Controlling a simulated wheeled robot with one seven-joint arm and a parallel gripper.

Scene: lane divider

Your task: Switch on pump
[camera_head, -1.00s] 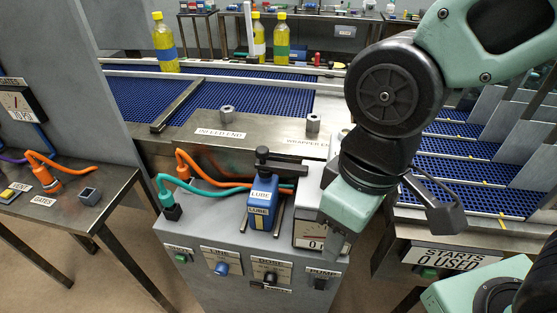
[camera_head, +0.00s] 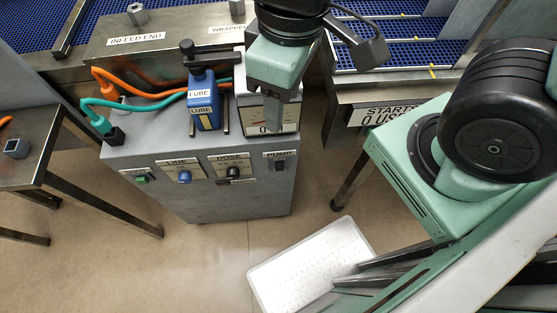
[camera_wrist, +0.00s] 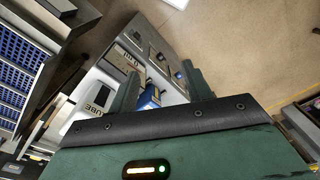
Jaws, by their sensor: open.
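The pump switch (camera_head: 279,165) is a small dark rocker under the PUMP label (camera_head: 281,154), at the right end of the grey cabinet's front panel (camera_head: 225,188). Whether it is on or off is too small to tell. My gripper (camera_head: 271,118) points down in front of the gauge box (camera_head: 287,127) on the cabinet top, above the pump switch in the picture, and partly hides the gauge face. In the wrist view my gripper's two fingers (camera_wrist: 160,88) stand apart with nothing held, and the cabinet panel shows beyond them.
Left of the PUMP label are a DOSE knob (camera_head: 233,172), a blue LINE knob (camera_head: 184,177) and a green button (camera_head: 142,179). A blue LUBE container (camera_head: 204,107) stands on the cabinet beside orange and teal hoses. A STARTS sign (camera_head: 385,114) is at right.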

